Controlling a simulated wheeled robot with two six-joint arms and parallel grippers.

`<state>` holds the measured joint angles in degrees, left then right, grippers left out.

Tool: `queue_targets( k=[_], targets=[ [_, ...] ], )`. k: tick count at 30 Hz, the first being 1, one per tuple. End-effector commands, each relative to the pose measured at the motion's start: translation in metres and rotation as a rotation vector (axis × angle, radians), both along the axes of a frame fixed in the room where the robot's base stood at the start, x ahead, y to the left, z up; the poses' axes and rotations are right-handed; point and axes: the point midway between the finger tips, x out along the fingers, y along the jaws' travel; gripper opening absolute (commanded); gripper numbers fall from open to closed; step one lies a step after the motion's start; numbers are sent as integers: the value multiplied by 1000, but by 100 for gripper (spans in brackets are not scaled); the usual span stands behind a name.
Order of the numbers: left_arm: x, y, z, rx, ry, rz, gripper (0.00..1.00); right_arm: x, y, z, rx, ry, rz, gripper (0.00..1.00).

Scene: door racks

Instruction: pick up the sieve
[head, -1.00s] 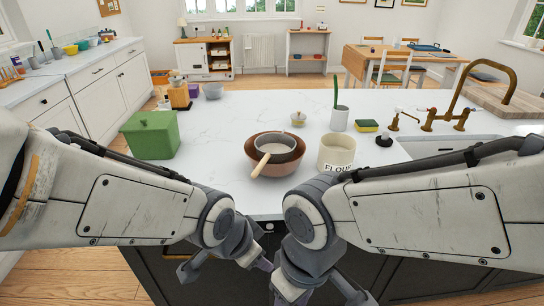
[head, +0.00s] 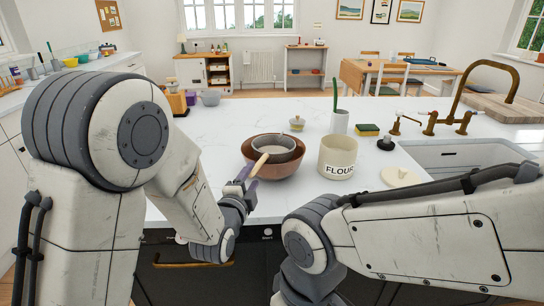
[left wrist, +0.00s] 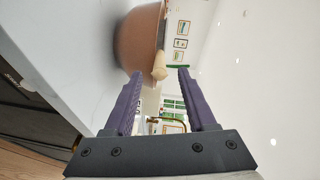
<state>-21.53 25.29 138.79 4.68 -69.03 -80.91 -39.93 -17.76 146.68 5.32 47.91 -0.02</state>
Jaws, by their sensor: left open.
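The sieve (head: 274,142) is a grey round strainer with a pale wooden handle (head: 260,163). It rests in a brown bowl (head: 272,171) on the white counter, and its handle sticks out over the near rim toward me. My left gripper (head: 247,182) is open at the handle's near end. In the left wrist view, the handle's end (left wrist: 159,68) appears between the two purple fingertips (left wrist: 160,80), close to them; I cannot tell if it is inside the jaws. My right gripper is out of view below the frame.
A cream flour canister (head: 337,160) stands right of the bowl, with a pale lid (head: 401,177) near it. The sink (head: 450,155) is at the right.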

Motion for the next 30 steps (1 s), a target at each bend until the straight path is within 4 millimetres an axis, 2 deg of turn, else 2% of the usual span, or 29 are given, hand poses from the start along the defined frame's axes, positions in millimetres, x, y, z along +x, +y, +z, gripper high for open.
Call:
queue_targets(
  k=[8, 15, 25, 29, 30],
  targets=[
    [24, -6, -1, -1, 2, 0, 56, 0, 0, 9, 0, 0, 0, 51],
    [58, -15, -5, -1, 2, -1, 56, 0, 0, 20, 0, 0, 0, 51],
    [64, -18, -7, -2, 1, -1, 56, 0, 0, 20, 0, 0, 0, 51],
    [64, -18, -7, -2, 1, -1, 7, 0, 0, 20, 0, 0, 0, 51],
    [64, -18, -7, -2, 1, -1, 0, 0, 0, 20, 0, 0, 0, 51]
  ],
)
